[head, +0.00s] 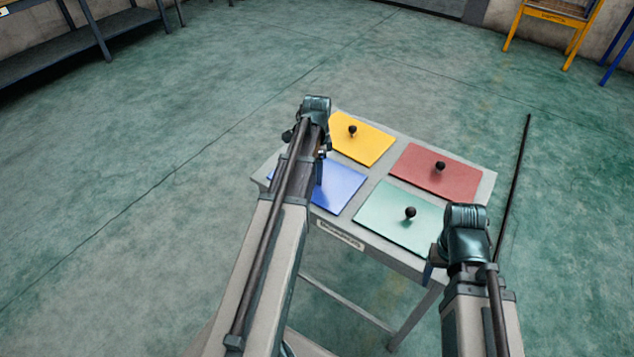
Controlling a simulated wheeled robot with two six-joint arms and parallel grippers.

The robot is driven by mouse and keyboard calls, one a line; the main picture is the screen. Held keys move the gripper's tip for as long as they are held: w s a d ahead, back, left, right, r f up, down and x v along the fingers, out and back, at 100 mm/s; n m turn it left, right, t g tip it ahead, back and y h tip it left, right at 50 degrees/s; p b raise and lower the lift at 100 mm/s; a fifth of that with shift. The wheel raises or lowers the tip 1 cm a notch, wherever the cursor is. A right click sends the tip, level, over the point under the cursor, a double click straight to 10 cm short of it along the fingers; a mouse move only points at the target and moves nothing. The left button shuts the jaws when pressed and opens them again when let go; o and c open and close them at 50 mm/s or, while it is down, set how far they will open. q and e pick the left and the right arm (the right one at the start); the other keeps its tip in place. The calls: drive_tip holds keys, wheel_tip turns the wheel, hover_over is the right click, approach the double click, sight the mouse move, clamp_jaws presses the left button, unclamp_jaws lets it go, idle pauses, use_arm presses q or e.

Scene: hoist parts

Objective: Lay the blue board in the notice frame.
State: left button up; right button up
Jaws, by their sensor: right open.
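The blue board (341,186) lies flat on a small grey table (372,251), at its near left. My left arm crosses over it and hides its left part and any knob on it. My left gripper is mostly hidden behind its own arm and wrist, above the table's left side, so its jaws do not show clearly. My right gripper (437,270) is open at the table's near right corner, beside the green board (390,222) and apart from the blue board. I cannot make out for certain which thing is the notice frame.
A yellow board (373,145) and a red board (420,175) share the table; these and the green one have black knobs. A yellow stand (553,17) and a blue post (618,62) are at the far right. A dark shelf (60,55) is far left. Open floor lies between.

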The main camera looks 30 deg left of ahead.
use_arm(q)
drive_tip(key=shift+r, duration=0.1)
clamp_jaws()
idle(0.6)
wheel_tip(320, 180, up, 10)
drive_tip(key=p, duration=1)
